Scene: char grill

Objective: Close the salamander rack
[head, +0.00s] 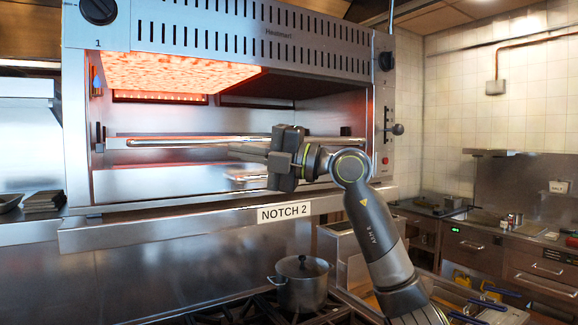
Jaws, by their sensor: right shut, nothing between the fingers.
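The salamander (235,50) is a steel grill with a glowing orange heater under its top and an open front. Its rack (225,178) lies low in the cavity, with a long horizontal bar handle (180,142) across the front. My right gripper (240,152) reaches in from the right, its fingers pointing left. It is shut and empty, at or just below the bar; I cannot tell whether it touches it. Its body hides the right part of the rack. My left gripper is not in view.
A label reading NOTCH 2 (284,213) is on the front ledge. A lidded pot (301,283) stands on the stove below. A lever with a dark knob (397,129) sticks out at the salamander's right side. Counters and fryers stand at the right.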

